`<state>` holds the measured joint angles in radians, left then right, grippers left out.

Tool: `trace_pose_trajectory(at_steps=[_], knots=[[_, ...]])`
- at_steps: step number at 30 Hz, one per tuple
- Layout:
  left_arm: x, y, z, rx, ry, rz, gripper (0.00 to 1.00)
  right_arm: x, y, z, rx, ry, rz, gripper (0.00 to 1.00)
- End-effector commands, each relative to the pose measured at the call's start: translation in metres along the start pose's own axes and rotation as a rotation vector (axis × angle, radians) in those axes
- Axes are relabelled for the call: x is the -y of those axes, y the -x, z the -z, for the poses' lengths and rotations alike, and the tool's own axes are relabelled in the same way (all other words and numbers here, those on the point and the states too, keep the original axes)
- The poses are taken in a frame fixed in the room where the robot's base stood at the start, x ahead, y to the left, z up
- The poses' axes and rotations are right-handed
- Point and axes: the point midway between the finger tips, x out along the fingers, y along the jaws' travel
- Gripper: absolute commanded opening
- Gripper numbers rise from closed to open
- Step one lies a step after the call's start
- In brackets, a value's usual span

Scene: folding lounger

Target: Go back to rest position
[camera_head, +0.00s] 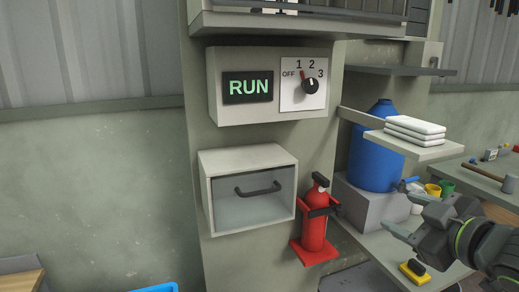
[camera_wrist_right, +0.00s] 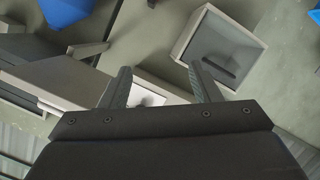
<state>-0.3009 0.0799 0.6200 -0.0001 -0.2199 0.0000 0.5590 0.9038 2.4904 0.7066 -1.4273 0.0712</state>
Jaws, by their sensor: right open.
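My right gripper (camera_head: 398,207) comes in from the lower right in the head view, with its fingers apart and pointing left. It is to the right of the red fire extinguisher (camera_head: 314,218) and in front of the shelving. In the wrist view my right gripper (camera_wrist_right: 159,70) is open, with nothing held between its fingers. My left gripper does not show in either view.
A control box (camera_head: 216,92) with a RUN display and a dial (camera_head: 310,86) is on the pillar. Below it is a glass-fronted box (camera_head: 246,158) with a dark handle. A blue drum (camera_head: 374,158), folded white cloths (camera_head: 414,127) and a yellow item (camera_head: 413,272) are at right.

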Motion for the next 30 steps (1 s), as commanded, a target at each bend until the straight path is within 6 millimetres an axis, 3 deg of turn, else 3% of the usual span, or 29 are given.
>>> trace_pose_trajectory(at_steps=[1, 8, 14, 18, 24, 30], knots=[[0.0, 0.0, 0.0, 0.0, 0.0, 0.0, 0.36, 0.015, -0.007, -0.027, 0.048, -0.049, 0.018, 0.57], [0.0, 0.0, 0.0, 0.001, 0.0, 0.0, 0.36, 0.075, -0.014, -0.134, 0.264, -0.236, 0.035, 0.57], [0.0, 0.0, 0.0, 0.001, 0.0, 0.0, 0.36, 0.137, 0.011, -0.224, 0.489, -0.394, 0.027, 0.57], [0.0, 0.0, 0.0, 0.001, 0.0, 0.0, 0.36, 0.182, 0.045, -0.278, 0.661, -0.495, 0.012, 0.57], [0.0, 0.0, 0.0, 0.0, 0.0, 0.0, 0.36, 0.233, 0.098, -0.328, 0.871, -0.597, -0.015, 0.57], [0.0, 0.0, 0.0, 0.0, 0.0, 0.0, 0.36, 0.272, 0.147, -0.357, 1.044, -0.667, -0.039, 0.57]])
